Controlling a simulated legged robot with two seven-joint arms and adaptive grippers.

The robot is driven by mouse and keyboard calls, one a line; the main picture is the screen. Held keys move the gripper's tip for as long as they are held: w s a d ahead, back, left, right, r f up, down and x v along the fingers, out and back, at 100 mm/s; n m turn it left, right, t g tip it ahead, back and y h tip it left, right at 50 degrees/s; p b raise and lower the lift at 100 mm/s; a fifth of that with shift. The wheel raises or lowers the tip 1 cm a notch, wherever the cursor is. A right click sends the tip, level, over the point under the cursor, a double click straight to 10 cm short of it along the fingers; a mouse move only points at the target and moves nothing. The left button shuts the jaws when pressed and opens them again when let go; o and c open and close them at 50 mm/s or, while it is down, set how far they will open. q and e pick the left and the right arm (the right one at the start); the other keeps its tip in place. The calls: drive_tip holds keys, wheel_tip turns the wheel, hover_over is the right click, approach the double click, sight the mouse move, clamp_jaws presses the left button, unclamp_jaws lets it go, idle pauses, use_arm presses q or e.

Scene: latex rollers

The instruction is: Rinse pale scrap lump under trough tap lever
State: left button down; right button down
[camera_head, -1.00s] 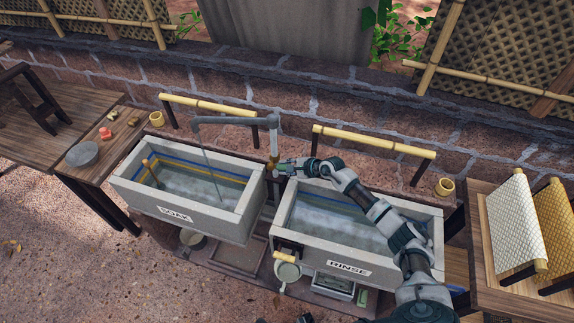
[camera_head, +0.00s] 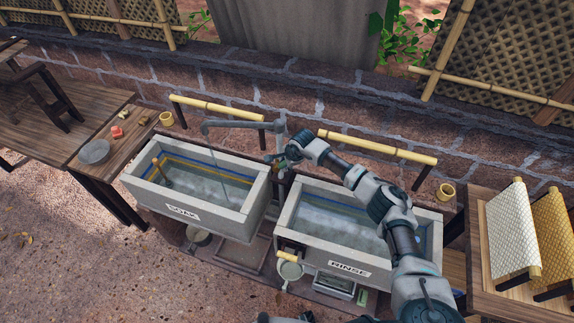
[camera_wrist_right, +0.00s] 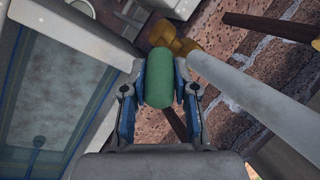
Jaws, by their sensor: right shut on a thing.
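My right gripper (camera_head: 281,162) is at the tap post between the two troughs. In the right wrist view it (camera_wrist_right: 158,95) is shut on a green rounded tap lever (camera_wrist_right: 159,78), beside a brass fitting (camera_wrist_right: 172,38) and grey pipe. The grey tap spout (camera_head: 235,125) points left, with a thin stream falling into the SOAK trough (camera_head: 168,207). The RINSE trough (camera_head: 310,247) holds water below my right arm. Small lumps lie on the left table: reddish (camera_head: 117,132), yellowish (camera_head: 124,113) and brown (camera_head: 144,120); I cannot tell which is the pale scrap. Dark parts at the bottom edge may be my left gripper.
Bamboo rails (camera_head: 380,147) run behind the troughs.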

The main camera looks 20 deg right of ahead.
drive_tip(key=shift+s+a+f, duration=0.1)
drive_tip(key=shift+s+f, duration=0.05)
drive_tip(key=shift+f, duration=0.1)
drive_tip(key=c, duration=1.2)
unclamp_jaws()
drive_tip(key=o, duration=0.3)
drive_tip(key=shift+o, duration=0.2)
drive_tip(key=shift+r, duration=0.1)
drive_tip(key=v, duration=1.1)
drive_tip(key=shift+r, duration=0.4)
